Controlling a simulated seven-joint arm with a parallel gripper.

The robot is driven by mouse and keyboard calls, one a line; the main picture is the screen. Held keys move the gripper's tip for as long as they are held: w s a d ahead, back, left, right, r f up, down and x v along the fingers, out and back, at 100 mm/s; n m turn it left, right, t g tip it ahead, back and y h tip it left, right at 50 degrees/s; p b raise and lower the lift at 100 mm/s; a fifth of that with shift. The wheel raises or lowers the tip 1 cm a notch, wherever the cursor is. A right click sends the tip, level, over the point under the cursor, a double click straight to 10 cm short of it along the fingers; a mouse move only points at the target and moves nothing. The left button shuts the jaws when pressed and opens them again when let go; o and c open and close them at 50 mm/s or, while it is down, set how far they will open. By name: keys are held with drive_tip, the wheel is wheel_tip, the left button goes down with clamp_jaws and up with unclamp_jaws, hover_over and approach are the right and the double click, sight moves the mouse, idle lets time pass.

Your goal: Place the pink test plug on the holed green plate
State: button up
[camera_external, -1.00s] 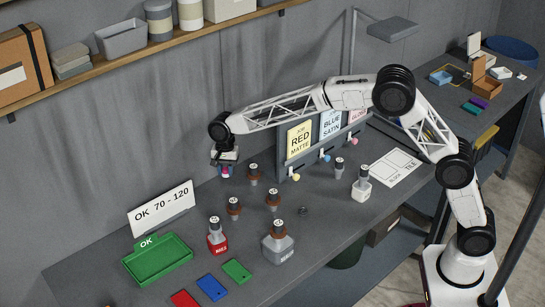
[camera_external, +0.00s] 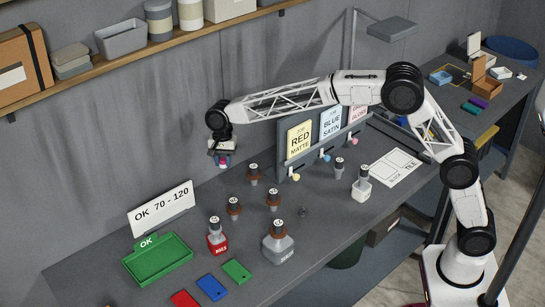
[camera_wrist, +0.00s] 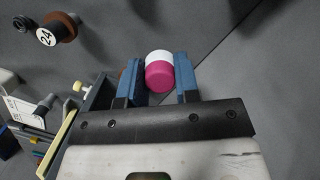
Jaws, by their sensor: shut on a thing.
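My gripper (camera_wrist: 160,82) is shut on the pink test plug (camera_wrist: 160,76), a short cylinder with a pink end and a white end, held between two blue fingers. In the external view my gripper (camera_external: 222,160) hangs above the back of the bench, near the wall, with the plug (camera_external: 224,162) small at its tip. The plug is clear of the bench. A flat green plate (camera_external: 237,271) lies at the front of the bench, beside a blue plate (camera_external: 212,287) and a red plate (camera_external: 185,299). Any hole in the green plate is too small to make out clearly.
A green OK tray (camera_external: 158,262) and an "OK 70 - 120" sign (camera_external: 161,209) stand at the left. A job-card rack (camera_external: 284,160) stands right of my gripper.

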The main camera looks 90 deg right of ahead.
drive_tip(key=s+a, duration=0.2)
drive_tip(key=a, duration=1.6)
hover_over(236, 271)
wheel_tip(236, 271, down, 4)
drive_tip(key=shift+d+f+n, duration=0.25)
drive_tip(key=shift+f+n, duration=0.05)
drive_tip(key=shift+f, duration=0.15)
drive_tip(key=shift+f, duration=3.1)
drive_tip(key=shift+f, duration=1.9)
drive_tip(key=shift+f, duration=0.15)
